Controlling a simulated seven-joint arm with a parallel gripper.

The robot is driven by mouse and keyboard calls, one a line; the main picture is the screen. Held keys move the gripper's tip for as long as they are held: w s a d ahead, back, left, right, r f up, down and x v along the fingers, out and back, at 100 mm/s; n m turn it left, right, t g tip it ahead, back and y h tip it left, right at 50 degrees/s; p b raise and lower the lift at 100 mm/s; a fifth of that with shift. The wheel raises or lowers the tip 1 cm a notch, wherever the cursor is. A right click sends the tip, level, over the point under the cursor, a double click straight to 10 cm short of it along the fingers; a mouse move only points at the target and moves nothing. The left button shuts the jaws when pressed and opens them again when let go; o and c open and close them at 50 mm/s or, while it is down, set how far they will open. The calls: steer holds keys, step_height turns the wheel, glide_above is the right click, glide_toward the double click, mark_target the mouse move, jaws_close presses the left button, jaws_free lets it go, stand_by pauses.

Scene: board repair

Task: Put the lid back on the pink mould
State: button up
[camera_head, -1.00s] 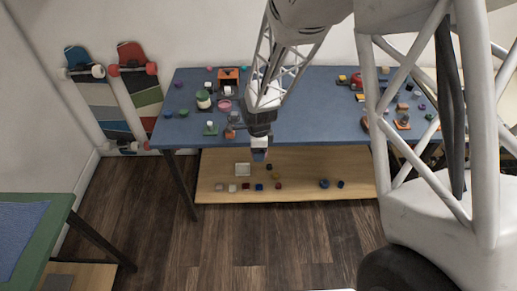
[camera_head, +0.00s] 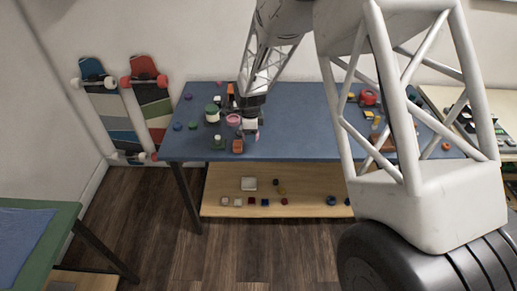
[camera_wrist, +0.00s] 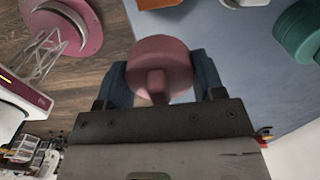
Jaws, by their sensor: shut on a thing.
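My gripper (camera_wrist: 158,82) is shut on a pink lid (camera_wrist: 160,55), a round disc with a small knob facing the gripper.
A green pot (camera_head: 212,113) stands left of the mould; a green thing also shows in the wrist view (camera_wrist: 302,30). Small parts lie on the wooden shelf (camera_head: 310,185) below.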

steer(key=w+a+r, duration=0.1)
steer(key=w+a, duration=0.3)
steer(key=w, duration=0.5)
steer(key=w+a+r, duration=0.1)
steer(key=w+a, duration=0.3)
steer(key=w, duration=0.4)
steer(key=shift+w+a+r, duration=0.3)
steer(key=shift+w, duration=0.1)
steer(key=shift+f, duration=0.2)
steer(key=shift+f, duration=3)
steer(key=shift+f, duration=0.2)
steer(key=o, duration=1)
steer(key=shift+o, duration=0.7)
steer(key=shift+r, duration=0.2)
step_height(320, 180, up, 7)
steer(key=shift+f, duration=0.2)
